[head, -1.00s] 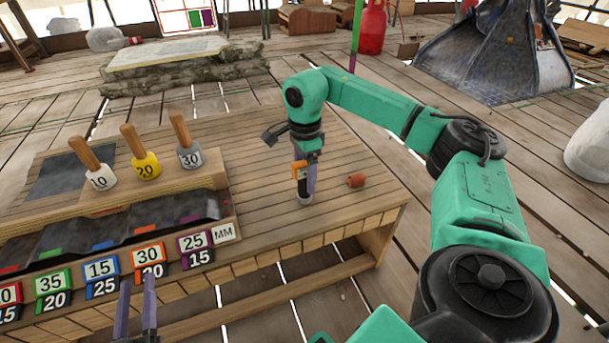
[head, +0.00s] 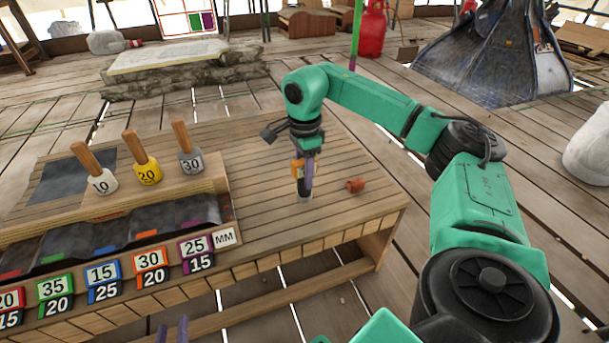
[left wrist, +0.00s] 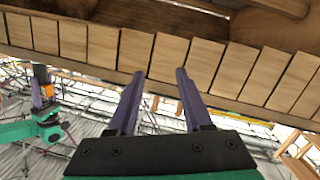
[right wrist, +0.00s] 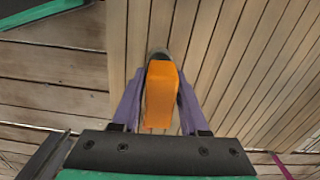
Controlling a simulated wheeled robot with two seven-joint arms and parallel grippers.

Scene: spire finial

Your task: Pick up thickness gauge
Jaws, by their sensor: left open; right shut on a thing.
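My right gripper (head: 304,180) points down over the right part of the wooden table (head: 270,225). It is shut on an orange piece (right wrist: 160,95), which sits between its purple fingers in the right wrist view. A round grey end (right wrist: 160,54) shows just beyond the orange piece, low at the tabletop; I cannot tell whether it touches. The orange piece may be the thickness gauge, but no label is legible. My left gripper (head: 173,330) is open and empty in front of the table. In the left wrist view its fingers (left wrist: 160,75) are apart below the table edge.
A small reddish cylinder (head: 355,185) lies right of my right gripper. Wooden-handled pieces marked 10 (head: 100,182), 20 (head: 148,172) and 30 (head: 190,162) stand at the left. A compartment tray with number labels (head: 101,271) runs along the front. Bare tabletop lies behind the cylinder.

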